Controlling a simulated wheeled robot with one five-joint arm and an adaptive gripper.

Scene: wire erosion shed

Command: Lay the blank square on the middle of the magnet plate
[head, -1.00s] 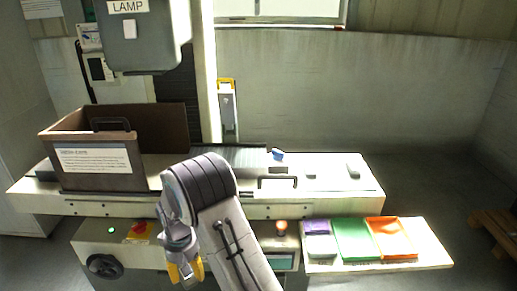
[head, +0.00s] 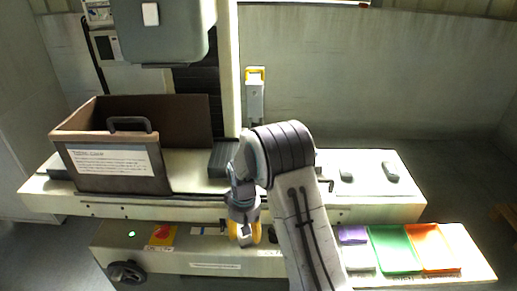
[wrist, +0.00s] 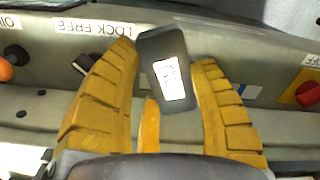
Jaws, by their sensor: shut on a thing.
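The blank (wrist: 168,72) is a dark grey block with rounded corners and a white printed label. My gripper (wrist: 165,57), with yellow ribbed fingers, is shut on it in the wrist view, and the blank looks slightly tilted there. In the head view my gripper (head: 244,233) hangs in front of the machine bed's front edge, and the blank cannot be made out. The magnet plate (head: 222,160) appears to be the dark plate on the bed, right of the brown box. My arm hides most of it.
The open brown box (head: 115,170) stands left of the plate. Two small dark things (head: 390,172) lie on the bed's right end. A grey head (head: 165,30) hangs above. Purple, green (head: 396,248) and orange trays sit on the right shelf. A red knob (wrist: 309,94) is on the front panel.

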